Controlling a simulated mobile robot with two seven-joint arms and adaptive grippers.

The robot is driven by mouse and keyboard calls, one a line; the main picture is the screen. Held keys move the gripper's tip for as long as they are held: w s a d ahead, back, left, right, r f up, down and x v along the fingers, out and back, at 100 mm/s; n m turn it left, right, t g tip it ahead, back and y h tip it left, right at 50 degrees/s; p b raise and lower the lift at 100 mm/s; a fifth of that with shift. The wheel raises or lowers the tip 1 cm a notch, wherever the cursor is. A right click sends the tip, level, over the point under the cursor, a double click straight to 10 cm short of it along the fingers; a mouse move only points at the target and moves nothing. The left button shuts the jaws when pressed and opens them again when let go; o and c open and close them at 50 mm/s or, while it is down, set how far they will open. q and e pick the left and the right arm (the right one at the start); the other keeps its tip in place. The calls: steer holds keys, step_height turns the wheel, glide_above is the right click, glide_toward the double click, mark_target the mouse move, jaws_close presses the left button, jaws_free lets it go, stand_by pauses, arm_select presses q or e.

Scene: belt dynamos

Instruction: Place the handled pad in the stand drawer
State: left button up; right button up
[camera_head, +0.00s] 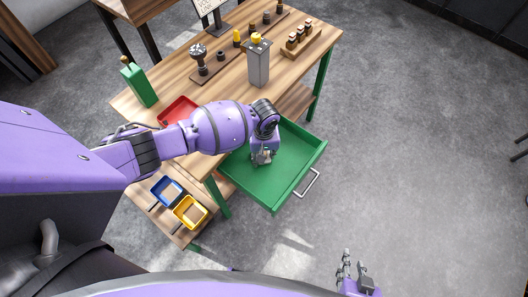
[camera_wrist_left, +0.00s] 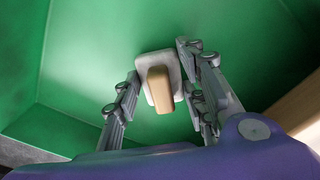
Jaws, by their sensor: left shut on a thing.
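The handled pad (camera_wrist_left: 143,68), a grey pad with a tan wooden block handle (camera_wrist_left: 160,90), shows between the fingers of my left gripper (camera_wrist_left: 160,66) in the left wrist view. That gripper is shut on it. In the head view my left gripper (camera_head: 262,157) points down into the open green drawer (camera_head: 287,180), near its inner left part. The pad is mostly hidden there by the gripper. I cannot tell whether it touches the drawer floor. My right gripper (camera_head: 356,274) is at the bottom, away from the drawer, its fingers apart and empty.
The wooden table (camera_head: 205,85) holds a red tray (camera_head: 178,111), a green block-like container (camera_head: 140,86), a grey box (camera_head: 258,65) and a rack of small bottles (camera_head: 300,40). Blue (camera_head: 166,191) and yellow (camera_head: 190,212) bins sit on a lower shelf. Floor to the right is clear.

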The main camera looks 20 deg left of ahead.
arm_select(q)
steer(key=o, duration=0.8)
steer(key=shift+f, duration=0.15)
steer(key=o, duration=0.5)
step_height(320, 180, up, 11)
steer(key=shift+w+r+p, duration=0.1)
steer(key=shift+p, duration=0.95)
steer(key=shift+r, duration=0.6)
arm_select(e)
steer(key=shift+w+a+r, duration=0.1)
steer(key=shift+a+r, duration=0.1)
steer(key=shift+r, duration=0.3)
steer(key=shift+w+a+r, duration=0.1)
steer(key=shift+a+r, duration=0.1)
steer(key=shift+r, duration=0.25)
